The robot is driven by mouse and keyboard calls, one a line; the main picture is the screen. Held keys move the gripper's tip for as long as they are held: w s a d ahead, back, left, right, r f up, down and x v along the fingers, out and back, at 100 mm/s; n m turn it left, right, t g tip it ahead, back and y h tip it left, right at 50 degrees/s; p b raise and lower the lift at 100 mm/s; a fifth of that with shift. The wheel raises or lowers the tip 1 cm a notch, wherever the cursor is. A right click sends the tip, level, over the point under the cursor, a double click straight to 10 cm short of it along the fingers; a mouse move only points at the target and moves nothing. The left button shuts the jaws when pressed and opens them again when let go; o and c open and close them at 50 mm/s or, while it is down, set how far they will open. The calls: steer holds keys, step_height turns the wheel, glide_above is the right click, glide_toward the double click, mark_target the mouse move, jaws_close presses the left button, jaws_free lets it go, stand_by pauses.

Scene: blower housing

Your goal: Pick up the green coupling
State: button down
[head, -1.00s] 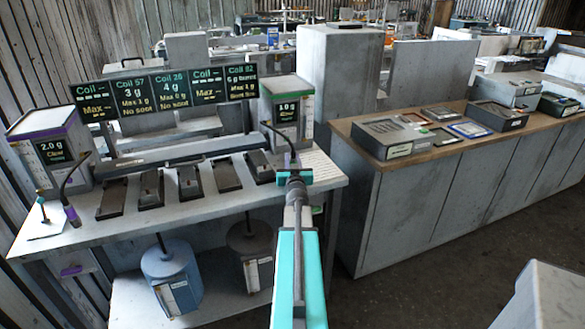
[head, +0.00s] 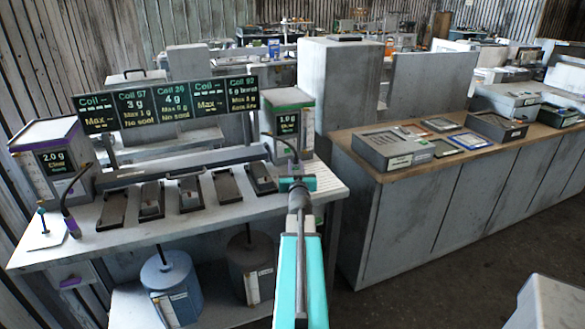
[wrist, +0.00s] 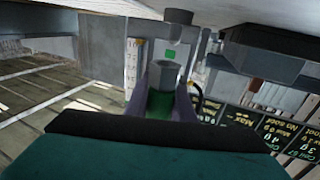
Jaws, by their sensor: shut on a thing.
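The green coupling (wrist: 160,104) shows in the wrist view as a dark green piece between my two jaws, with a grey cylindrical end beyond it. My gripper (wrist: 163,98) is shut on it. In the head view my gripper (head: 297,182) is at the right end of the bench, in front of the box with green trim (head: 286,120). A black hose (head: 280,138) curves from near this box down to my gripper. The coupling itself is mostly hidden by my gripper in the head view.
The bench (head: 170,232) holds several dark flat trays (head: 188,194) in a row and a purple-trimmed box (head: 50,170) with its own hose at left. Blue (head: 168,290) and dark (head: 248,265) canisters stand below. A cabinet counter (head: 415,215) is at right, with open floor before it.

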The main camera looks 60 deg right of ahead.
steer(key=s+a+r+p, duration=0.1)
steer(key=s+a+p, duration=0.4)
steer(key=s+p, duration=0.2)
steer(key=shift+s+a+r+p, duration=0.15)
steer(key=shift+a+r+p, duration=0.05)
steer(key=shift+a+p, duration=0.2)
steer(key=shift+s+p, duration=0.1)
steer(key=shift+p, duration=0.35)
steer(key=s+a+p, duration=0.1)
steer(key=p, duration=0.3)
steer(key=s+a+p, duration=0.1)
steer(key=s+p, duration=0.1)
steer(key=p, duration=0.2)
steer(key=shift+s+a+p, duration=0.25)
steer(key=shift+a+p, duration=0.1)
